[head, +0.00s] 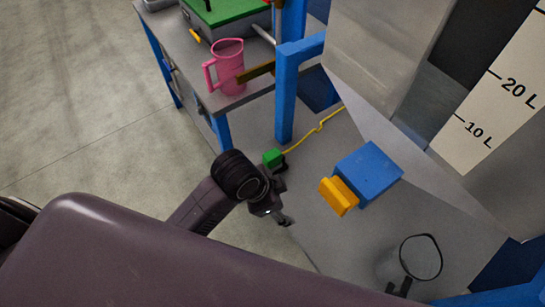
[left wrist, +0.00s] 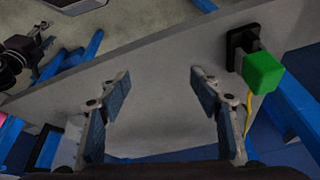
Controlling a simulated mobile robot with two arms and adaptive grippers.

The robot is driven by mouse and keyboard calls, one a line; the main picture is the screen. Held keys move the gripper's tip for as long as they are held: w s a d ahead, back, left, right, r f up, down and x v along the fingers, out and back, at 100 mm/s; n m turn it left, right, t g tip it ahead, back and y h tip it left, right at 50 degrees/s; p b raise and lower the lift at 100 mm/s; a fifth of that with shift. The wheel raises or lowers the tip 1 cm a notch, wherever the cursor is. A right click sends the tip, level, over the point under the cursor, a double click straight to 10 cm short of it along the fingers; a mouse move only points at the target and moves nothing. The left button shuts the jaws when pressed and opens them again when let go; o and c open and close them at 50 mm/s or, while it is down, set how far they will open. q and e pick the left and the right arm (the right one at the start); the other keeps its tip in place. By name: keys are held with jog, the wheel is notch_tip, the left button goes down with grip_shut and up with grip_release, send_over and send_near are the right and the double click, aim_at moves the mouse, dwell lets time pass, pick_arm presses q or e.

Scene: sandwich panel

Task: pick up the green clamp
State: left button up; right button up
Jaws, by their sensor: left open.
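In the left wrist view the green clamp (left wrist: 263,72) sits on a black square mount at the upper right. My left gripper (head: 284,202) is close to it in the head view, just below and to the right. In the left wrist view my left gripper (left wrist: 160,78) is open and empty, its fingers wide apart. The clamp is outside the jaws, right of the right finger. A dark jointed part at the upper left may be my right gripper (left wrist: 30,48); its jaws are unclear.
A blue post (head: 286,105) stands behind the clamp. A pink jug (head: 228,68) stands on the workbench. A large marked container (head: 375,55) overhangs the upper right.

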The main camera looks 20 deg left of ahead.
pick_arm(q)
jog(key=w+d+r+m, duration=0.2)
jog(key=w+d+m, duration=0.15)
jog(key=m, duration=0.25)
notch_tip(320, 180, up, 4)
jog(key=m+g+y, duration=0.2)
jog(key=m+y, duration=0.2)
jog(key=m, duration=0.4)
send_over(273, 154)
jog(key=shift+s+d+r, duration=0.15)
jog(key=shift+s+d, duration=0.05)
jog(key=shift+s, duration=0.2)
jog(key=shift+w+a, duration=0.1)
jog(key=shift+a, duration=0.05)
jog(key=f, duration=0.2)
jog(key=f+p, duration=0.1)
jog(key=f, duration=0.4)
jog(key=shift+w+a+f+p, duration=0.15)
jog(key=shift+w+f+p, duration=0.15)
jog(key=c, duration=1.4)
jog(key=shift+o, duration=0.2)
jog(key=shift+r, duration=0.1)
notch_tip(273, 154, up, 20)
jog(key=b, duration=0.2)
